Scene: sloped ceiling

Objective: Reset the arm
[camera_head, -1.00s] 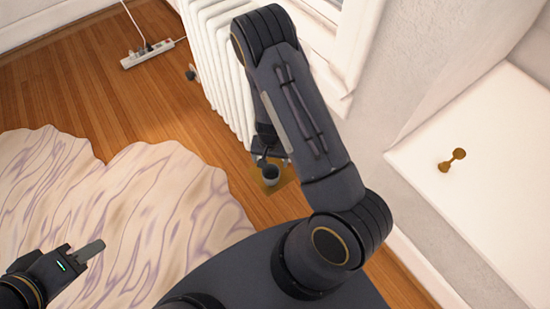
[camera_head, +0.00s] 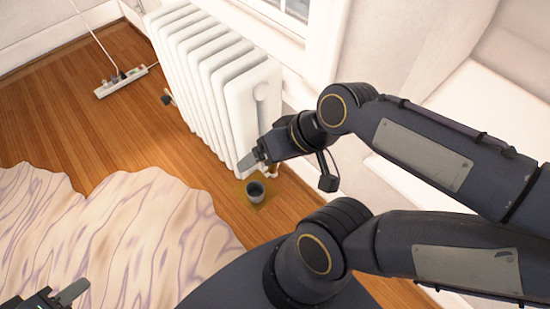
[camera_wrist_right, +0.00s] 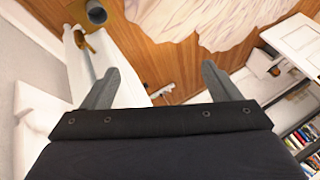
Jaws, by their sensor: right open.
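My right arm reaches in from the right in the head view. Its gripper (camera_head: 248,161) is in front of the white radiator, a little above and left of a dark grey cup (camera_head: 255,191) in the picture. In the right wrist view the gripper (camera_wrist_right: 160,86) has its two fingers wide apart with nothing between them. The cup (camera_wrist_right: 97,13) stands upright, apart from the fingers, near the top left there. My left gripper (camera_head: 70,293) is partly in view at the lower left; its finger spread cannot be made out.
The cup stands on a small yellow-brown patch (camera_head: 238,192) on the wood floor. The white radiator (camera_head: 215,85) is close behind the right gripper. A pale wavy rug (camera_head: 120,240) lies left. A power strip (camera_head: 120,82) is farther back. Bookshelves (camera_wrist_right: 300,135) show in the wrist view.

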